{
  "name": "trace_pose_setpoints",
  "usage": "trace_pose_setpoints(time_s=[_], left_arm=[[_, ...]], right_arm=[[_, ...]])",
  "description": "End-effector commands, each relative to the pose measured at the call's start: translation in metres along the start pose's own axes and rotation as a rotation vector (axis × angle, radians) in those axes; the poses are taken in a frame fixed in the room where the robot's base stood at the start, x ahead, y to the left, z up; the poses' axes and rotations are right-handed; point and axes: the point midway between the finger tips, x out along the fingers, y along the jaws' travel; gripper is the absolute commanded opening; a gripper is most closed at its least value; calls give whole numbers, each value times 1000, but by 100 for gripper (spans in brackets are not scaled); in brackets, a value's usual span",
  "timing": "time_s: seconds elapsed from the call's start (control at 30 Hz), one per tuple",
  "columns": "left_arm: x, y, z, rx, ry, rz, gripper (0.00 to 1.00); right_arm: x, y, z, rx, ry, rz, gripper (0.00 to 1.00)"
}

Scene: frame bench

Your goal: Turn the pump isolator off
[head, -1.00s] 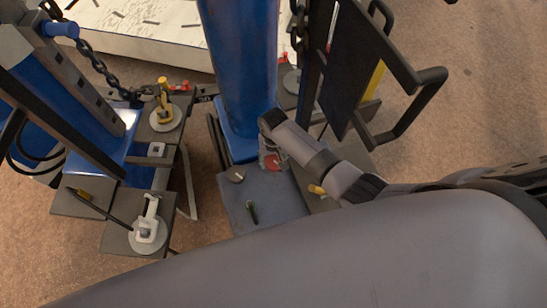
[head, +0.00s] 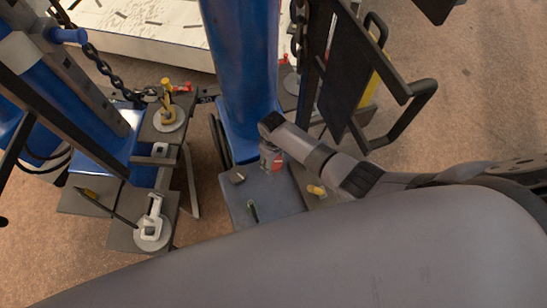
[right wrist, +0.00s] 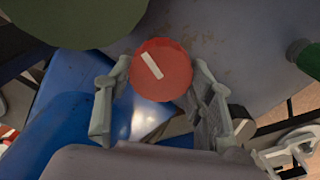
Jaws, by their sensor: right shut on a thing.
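A round red knob with a white bar mark (right wrist: 161,70), which I take for the pump isolator, shows in the right wrist view; the bar slants from upper left to lower right. In the head view a bit of its red (head: 279,164) shows at the back of a grey bench plate, beside the blue column. My right gripper (right wrist: 160,92) has a finger on each side of the knob and is shut on it. In the head view the right gripper (head: 270,157) points down there and partly hides the knob. My left gripper is not in view.
The blue column (head: 240,70) stands just behind the knob. A green handle (head: 253,211) and a yellow one (head: 316,190) are close by. A dark panel with a bar handle (head: 405,115) stands to the right. A white clamp (head: 151,225) sits on the left plate.

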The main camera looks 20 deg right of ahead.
Motion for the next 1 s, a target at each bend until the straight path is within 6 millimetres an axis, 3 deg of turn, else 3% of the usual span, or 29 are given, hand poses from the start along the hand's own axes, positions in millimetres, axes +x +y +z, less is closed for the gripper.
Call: trace_pose_setpoints(time_s=[0.4,1.0], left_arm=[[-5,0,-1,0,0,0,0],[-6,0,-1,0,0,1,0]], right_arm=[[0,-1,0,-249,0,0,21],[0,-1,0,-312,1,0,21]])
